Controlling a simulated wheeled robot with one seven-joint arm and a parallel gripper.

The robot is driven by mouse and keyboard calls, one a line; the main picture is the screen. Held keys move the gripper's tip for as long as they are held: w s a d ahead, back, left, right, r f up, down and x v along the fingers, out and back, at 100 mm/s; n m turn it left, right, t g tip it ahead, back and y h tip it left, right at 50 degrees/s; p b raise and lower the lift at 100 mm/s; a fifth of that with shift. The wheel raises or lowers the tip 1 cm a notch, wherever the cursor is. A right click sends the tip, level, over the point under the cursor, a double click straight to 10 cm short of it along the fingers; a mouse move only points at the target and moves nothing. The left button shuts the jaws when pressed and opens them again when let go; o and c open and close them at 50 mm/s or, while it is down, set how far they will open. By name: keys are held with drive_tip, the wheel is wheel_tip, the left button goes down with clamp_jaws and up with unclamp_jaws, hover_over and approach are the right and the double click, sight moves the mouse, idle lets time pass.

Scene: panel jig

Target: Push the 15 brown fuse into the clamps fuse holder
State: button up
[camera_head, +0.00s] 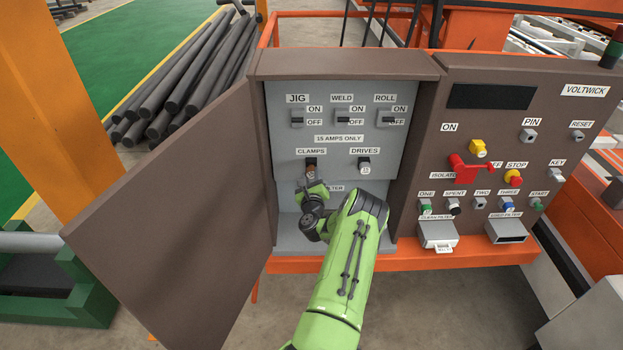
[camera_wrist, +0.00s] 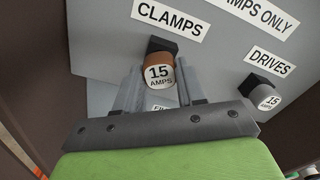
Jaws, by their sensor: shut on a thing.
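The brown fuse (camera_wrist: 158,74), marked 15 AMPS on its white end face, is at the black clamps fuse holder (camera_wrist: 161,45) under the CLAMPS label. The brown fuse also shows small in the head view (camera_head: 310,170), partly hidden by my gripper. My gripper (camera_wrist: 160,90) is shut on the brown fuse, with its grey fingers below and beside it. The fuse lines up with the holder and looks to be at its mouth. How deep it sits cannot be told. In the head view my gripper (camera_head: 312,183) reaches up to the holder from below.
The drives holder (camera_head: 364,163) to the right carries a white-ended 15 fuse. The open cabinet door (camera_head: 180,200) stands to the left of my arm. The cabinet's right wall (camera_head: 412,160) bounds the other side. JIG, WELD and ROLL switches sit above.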

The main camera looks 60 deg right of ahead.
drive_tip(key=shift+x, duration=0.85)
drive_tip(key=o, duration=1.2)
drive_tip(key=shift+o, duration=0.2)
drive_tip(key=b+v, duration=1.5)
drive_tip(key=b, duration=0.5)
drive_tip(key=shift+s+a, duration=0.15)
drive_tip(key=shift+a, duration=0.2)
